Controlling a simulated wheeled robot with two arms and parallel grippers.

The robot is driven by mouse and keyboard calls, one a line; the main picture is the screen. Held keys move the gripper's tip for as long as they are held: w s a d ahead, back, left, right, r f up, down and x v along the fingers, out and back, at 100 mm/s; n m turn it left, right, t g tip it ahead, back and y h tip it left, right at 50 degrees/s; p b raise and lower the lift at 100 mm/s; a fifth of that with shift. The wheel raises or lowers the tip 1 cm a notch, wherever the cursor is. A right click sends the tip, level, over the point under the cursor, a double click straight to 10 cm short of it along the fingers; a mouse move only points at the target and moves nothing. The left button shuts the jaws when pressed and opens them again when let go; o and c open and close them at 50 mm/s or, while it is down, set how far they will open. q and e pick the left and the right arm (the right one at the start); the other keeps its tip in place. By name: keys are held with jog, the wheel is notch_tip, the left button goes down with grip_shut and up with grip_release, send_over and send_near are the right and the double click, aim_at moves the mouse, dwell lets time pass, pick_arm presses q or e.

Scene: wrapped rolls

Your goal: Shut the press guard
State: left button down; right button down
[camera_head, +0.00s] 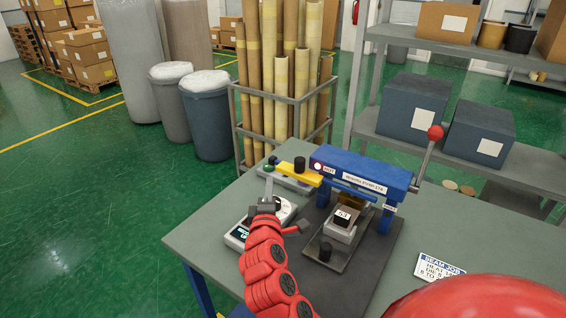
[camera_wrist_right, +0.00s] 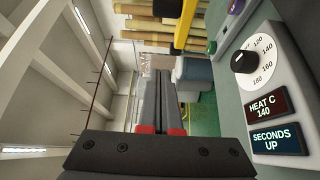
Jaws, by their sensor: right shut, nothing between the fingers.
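The blue press (camera_head: 360,172) stands on the bench with a red-ball lever (camera_head: 435,132) raised at its right. A yellow bar with a black knob, apparently the guard (camera_head: 300,173), sticks out left from the press front; it also shows in the wrist view (camera_wrist_right: 182,24). My right gripper (camera_head: 268,186) is shut and empty, left of the press over the dial box, apart from the yellow bar. In the wrist view its fingers (camera_wrist_right: 167,84) lie together. My left gripper is not in view.
The white dial box (camera_head: 239,233) reads HEAT C 140 and SECONDS UP in the wrist view (camera_wrist_right: 278,95). A button box (camera_head: 285,182) sits behind it. A card (camera_head: 437,268) lies at right. A rack of rolls (camera_head: 283,85) and shelves stand behind the bench.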

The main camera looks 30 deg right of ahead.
aim_at(299, 180)
jog(key=shift+g, duration=0.3)
jog(key=p+x, duration=0.1)
jog(key=x, duration=0.2)
jog(key=p+x, duration=0.1)
jog(key=x, duration=0.2)
jog(key=p+x, duration=0.1)
jog(key=x, duration=0.3)
jog(key=shift+s+d+r, duration=0.15)
jog(key=shift+d+r, duration=0.1)
jog(key=shift+d, duration=0.15)
jog(key=s+d+p, duration=0.1)
jog(key=s+d, duration=0.1)
jog(key=s, duration=0.1)
jog(key=shift+s+f+p, duration=0.1)
jog(key=shift+s+p, duration=0.2)
jog(key=shift+p, duration=0.1)
